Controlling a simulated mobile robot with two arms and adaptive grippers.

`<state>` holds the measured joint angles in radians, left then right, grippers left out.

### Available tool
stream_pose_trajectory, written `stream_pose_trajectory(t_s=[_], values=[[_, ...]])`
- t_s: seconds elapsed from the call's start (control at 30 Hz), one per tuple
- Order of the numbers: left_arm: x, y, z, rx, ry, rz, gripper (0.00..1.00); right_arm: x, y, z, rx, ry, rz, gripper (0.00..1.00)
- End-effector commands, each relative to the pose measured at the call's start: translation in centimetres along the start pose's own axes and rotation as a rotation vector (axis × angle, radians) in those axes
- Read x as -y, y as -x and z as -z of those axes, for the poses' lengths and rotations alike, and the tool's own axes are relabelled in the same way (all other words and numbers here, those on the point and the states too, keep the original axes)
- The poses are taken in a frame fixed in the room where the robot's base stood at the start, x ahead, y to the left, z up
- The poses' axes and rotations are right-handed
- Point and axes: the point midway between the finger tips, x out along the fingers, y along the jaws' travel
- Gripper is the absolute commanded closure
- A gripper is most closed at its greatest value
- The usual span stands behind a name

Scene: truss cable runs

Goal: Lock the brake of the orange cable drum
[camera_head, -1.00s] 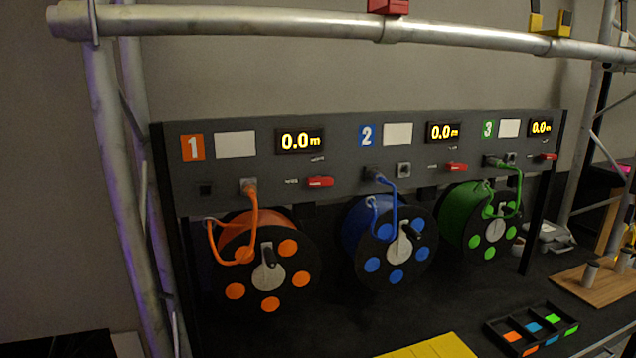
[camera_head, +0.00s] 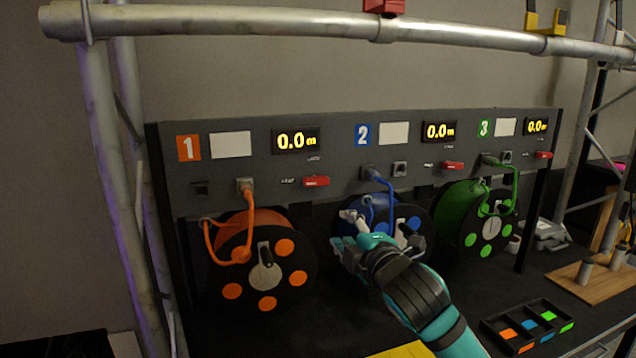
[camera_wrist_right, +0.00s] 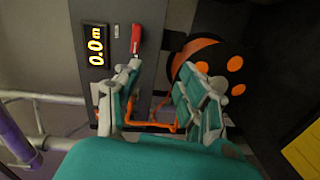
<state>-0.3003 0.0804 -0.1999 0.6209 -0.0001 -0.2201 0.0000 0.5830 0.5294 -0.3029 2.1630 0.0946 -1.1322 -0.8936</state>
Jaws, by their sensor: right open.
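The orange cable drum (camera_head: 262,262) hangs at the left under the panel section marked 1. Its orange cable (camera_head: 251,210) runs up to a socket. A red lever (camera_head: 316,181) lies horizontally on the panel, up and right of the drum; its label is too small to read. My right gripper (camera_head: 378,224) is open and empty, in front of the blue drum and right of the orange one. In the right wrist view my right gripper (camera_wrist_right: 162,70) has its fingers apart, with the red lever (camera_wrist_right: 136,38) and orange drum (camera_wrist_right: 205,60) beyond them. My left gripper is out of view.
The blue drum (camera_head: 384,265) is partly hidden by my right gripper. The green drum (camera_head: 466,235) is farther right. A metal truss pipe (camera_head: 290,22) crosses above the panel. A black tray (camera_head: 492,326) with coloured tiles lies at lower right. Space in front of the orange drum is clear.

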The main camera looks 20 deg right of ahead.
Motion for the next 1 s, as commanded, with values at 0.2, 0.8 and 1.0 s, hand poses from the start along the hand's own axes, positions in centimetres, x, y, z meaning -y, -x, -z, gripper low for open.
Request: stream_pose_trajectory(t_s=[0.2, 0.8, 1.0], values=[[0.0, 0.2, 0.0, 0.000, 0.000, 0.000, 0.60, -4.1, -0.8, 0.0, -0.007, 0.089, -0.077, 0.60], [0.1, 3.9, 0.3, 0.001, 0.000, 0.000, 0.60, -5.0, -12.5, 0.2, -0.007, 0.083, -0.071, 0.60], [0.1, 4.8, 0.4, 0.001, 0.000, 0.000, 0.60, -5.2, -15.9, 0.2, -0.006, 0.084, -0.073, 0.60]])
